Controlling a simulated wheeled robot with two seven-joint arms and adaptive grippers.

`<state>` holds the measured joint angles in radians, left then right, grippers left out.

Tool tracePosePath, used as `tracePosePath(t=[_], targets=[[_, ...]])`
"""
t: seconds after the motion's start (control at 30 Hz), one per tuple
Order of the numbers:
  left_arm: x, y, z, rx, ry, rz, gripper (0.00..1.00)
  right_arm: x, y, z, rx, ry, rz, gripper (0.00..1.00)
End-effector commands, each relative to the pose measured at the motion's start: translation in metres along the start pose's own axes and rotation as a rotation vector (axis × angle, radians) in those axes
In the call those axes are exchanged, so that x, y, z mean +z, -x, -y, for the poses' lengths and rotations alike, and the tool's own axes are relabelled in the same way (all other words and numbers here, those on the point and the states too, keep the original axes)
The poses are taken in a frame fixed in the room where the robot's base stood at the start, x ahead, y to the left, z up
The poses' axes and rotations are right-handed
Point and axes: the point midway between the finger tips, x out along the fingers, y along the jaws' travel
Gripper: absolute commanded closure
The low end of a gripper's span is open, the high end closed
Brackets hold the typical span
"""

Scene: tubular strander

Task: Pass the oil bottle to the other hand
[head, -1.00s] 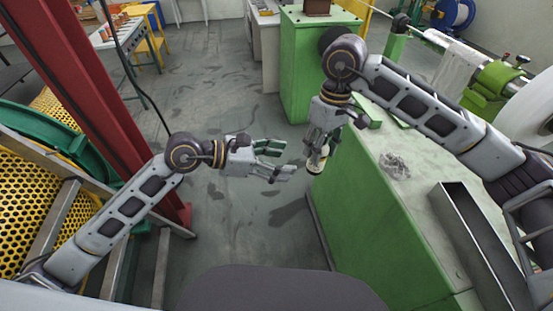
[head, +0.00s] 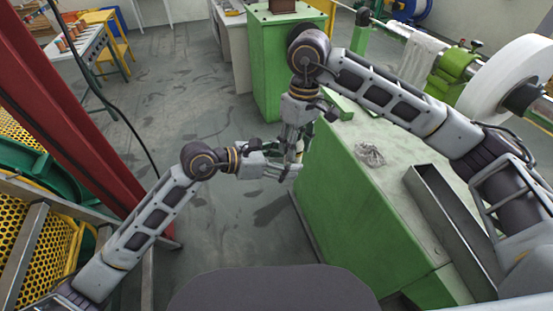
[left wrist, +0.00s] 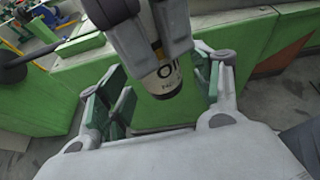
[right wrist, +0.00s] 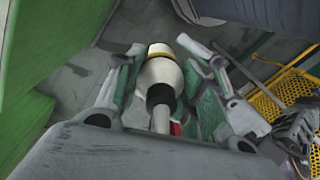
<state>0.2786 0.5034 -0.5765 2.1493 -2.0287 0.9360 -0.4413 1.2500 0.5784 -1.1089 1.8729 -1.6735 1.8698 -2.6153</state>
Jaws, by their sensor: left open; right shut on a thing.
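The oil bottle (left wrist: 162,75) is pale with a dark "Oil" label, seen in the left wrist view between the open fingers of my left gripper (left wrist: 160,92). In the right wrist view the bottle (right wrist: 160,75) shows its pale shoulder, dark collar and nozzle between the fingers of my right gripper (right wrist: 165,85), which is shut on it. In the head view my right gripper (head: 293,140) points down from above, and my left gripper (head: 285,168) reaches in from the left at the bottle's lower part. The bottle is mostly hidden there. Whether the left fingers touch it cannot be told.
A green machine cabinet (head: 350,210) with a pale top stands close on the right, bearing a crumpled rag (head: 369,154) and a metal trough (head: 450,225). A red post (head: 80,130) and yellow perforated guard (head: 40,235) stand left. The floor between is open.

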Motion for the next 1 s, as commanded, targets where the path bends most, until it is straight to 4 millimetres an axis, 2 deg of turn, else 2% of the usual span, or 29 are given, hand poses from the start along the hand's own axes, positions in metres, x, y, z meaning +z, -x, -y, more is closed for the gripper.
tracePosePath(t=[0.3,0.73,1.0], targets=[[0.000,-0.022,0.000,0.001,-0.001,0.000,0.35,0.000,0.000,0.000,0.000,0.000,-0.001,0.90],[0.000,-0.025,0.000,0.000,-0.001,-0.001,0.35,0.000,0.000,0.000,0.000,0.000,-0.001,0.90],[0.000,-0.025,0.000,0.000,-0.001,-0.001,0.70,0.000,0.000,0.000,0.000,0.000,-0.001,0.90]])
